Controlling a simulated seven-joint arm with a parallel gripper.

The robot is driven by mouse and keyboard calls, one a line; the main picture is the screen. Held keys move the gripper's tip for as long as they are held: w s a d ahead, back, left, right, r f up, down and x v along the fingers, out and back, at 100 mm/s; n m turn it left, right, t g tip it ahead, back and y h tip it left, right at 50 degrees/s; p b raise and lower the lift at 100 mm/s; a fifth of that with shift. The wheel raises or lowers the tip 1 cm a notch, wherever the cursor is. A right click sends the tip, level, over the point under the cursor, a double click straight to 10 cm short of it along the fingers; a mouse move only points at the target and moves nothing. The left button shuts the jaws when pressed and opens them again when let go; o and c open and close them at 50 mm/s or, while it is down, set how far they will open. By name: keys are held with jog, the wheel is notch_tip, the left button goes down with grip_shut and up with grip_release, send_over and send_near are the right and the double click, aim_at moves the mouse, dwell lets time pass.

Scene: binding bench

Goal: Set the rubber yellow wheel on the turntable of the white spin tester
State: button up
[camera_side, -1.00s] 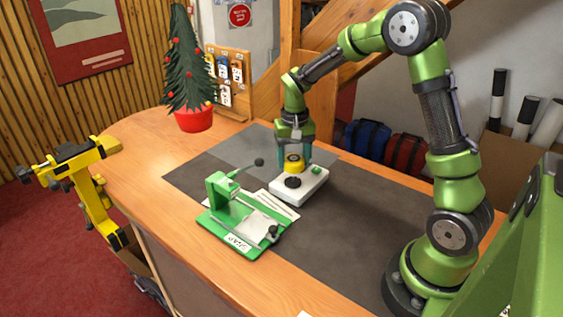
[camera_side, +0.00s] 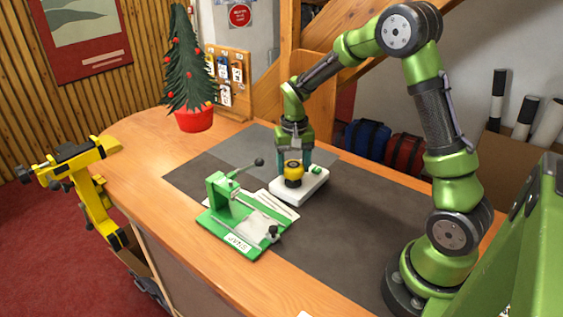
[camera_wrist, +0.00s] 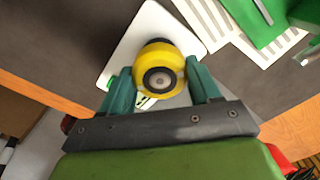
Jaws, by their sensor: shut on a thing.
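The yellow wheel (camera_side: 293,180), with a dark hub, is between the fingers of my gripper (camera_side: 293,167), which is shut on it. The white spin tester (camera_side: 312,187) lies on the dark mat, directly below the wheel. The wheel hides the black turntable, and I cannot tell whether the two touch. In the wrist view, the wheel (camera_wrist: 154,53) sits between the teal fingers of my gripper (camera_wrist: 159,70), in front of the white tester body (camera_wrist: 125,55).
A small Christmas tree in a red pot (camera_side: 194,119) is at the back left. The dark mat (camera_side: 365,215) right of the tester is clear.

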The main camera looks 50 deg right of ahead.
jog(key=shift+f, duration=1.05)
dwell(0.4)
jog(key=o, duration=1.4)
jog(key=shift+c, duration=0.2)
jog(key=shift+r, duration=0.1)
jog(key=shift+r, duration=5.65)
